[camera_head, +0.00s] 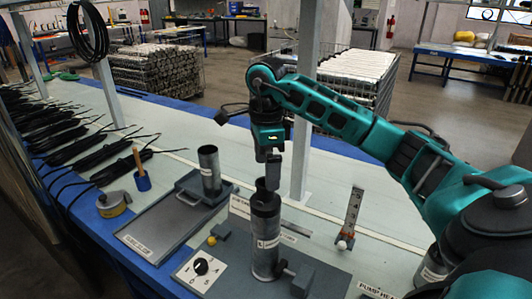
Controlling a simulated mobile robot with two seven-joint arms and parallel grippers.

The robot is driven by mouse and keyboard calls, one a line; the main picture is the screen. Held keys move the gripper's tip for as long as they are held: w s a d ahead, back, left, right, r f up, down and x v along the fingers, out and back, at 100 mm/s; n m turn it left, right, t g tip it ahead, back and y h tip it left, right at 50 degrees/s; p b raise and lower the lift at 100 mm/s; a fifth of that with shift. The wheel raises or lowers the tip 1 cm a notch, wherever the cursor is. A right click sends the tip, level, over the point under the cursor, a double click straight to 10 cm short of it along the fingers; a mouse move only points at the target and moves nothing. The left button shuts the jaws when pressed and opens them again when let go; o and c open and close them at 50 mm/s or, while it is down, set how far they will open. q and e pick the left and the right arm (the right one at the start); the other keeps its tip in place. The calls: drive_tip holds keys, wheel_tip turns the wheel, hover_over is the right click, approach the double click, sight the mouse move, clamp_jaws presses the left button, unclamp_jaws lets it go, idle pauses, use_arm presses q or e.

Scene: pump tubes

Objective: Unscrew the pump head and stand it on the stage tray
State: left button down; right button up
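A dark grey pump tube (265,245) with a pale label stands upright on a grey base plate (325,262) in the middle foreground. A dark collar-like top piece (261,197) sits at its upper end. My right gripper (273,184) points down at this top, with its fingers at or just behind the rim. The fingers overlap in this view, so I cannot tell whether they grip it. The stage tray (150,236), grey with a partly legible label, lies to the left. A grey cylinder (210,172) stands at its far right side. My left gripper is out of view.
A clamp block (300,277) adjoins the tube's lower right. A dial plate (201,268) and yellow ball (212,241) are left of it. An upright scale (351,213) stands right. A blue cup (142,181), tape roll (112,204) and black cables (95,140) lie left.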

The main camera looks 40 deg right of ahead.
sight(266, 196)
wheel_tip(266, 196, down, 9)
drive_tip(key=shift+f, duration=0.2)
idle(0.3)
drive_tip(key=c, duration=1.2)
drive_tip(key=o, duration=0.8)
drive_tip(key=c, duration=0.7)
drive_tip(key=shift+r, duration=0.15)
drive_tip(key=shift+r+p, duration=0.75)
drive_tip(key=shift+r, duration=0.4)
drive_tip(key=shift+r, duration=0.1)
